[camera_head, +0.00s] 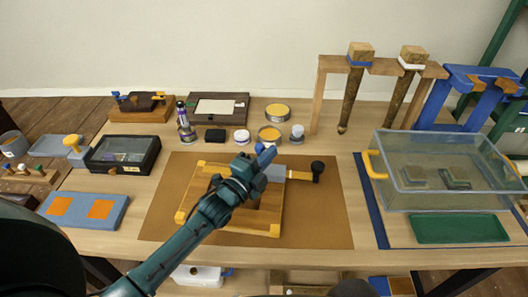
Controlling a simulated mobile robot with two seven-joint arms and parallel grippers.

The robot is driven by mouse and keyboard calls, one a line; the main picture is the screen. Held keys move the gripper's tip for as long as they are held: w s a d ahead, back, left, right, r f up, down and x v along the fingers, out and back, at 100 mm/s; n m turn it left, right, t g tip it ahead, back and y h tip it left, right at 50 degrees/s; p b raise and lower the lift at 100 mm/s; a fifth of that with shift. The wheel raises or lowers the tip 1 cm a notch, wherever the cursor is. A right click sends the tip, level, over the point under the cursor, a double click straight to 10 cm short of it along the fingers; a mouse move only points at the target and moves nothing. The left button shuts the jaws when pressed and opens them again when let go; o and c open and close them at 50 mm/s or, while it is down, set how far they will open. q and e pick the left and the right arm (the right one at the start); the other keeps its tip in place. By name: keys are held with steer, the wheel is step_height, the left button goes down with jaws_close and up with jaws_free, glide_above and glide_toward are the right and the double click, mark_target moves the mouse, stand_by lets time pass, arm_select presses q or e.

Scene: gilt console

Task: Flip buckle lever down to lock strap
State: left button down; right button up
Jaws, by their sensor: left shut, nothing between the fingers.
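A wooden board with yellow corners (262,222) lies on a brown mat (320,222) in the middle of the table. A grey metal piece (276,173), which looks like the buckle, sits at the board's upper right. A yellow-orange bar (299,175) runs right from it to a black round knob (318,167), perhaps the lever's end. My left gripper (264,153) is shut and empty, its blue fingertips just above and left of the grey piece. I cannot tell whether they touch it. My left arm hides part of the board and any strap there. My right gripper is not in view.
Tins (277,112), jars and a small black box (214,135) stand behind the mat. A dark framed case (124,154) and a blue tray (84,209) are at the left. A clear bin (446,172) fills the right. The mat's right part is bare.

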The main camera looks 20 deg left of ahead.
arm_select(q)
steer(key=shift+a+f, duration=0.1)
steer(key=shift+a, duration=0.4)
steer(key=shift+a+f+n, duration=0.1)
steer(key=shift+n, duration=0.2)
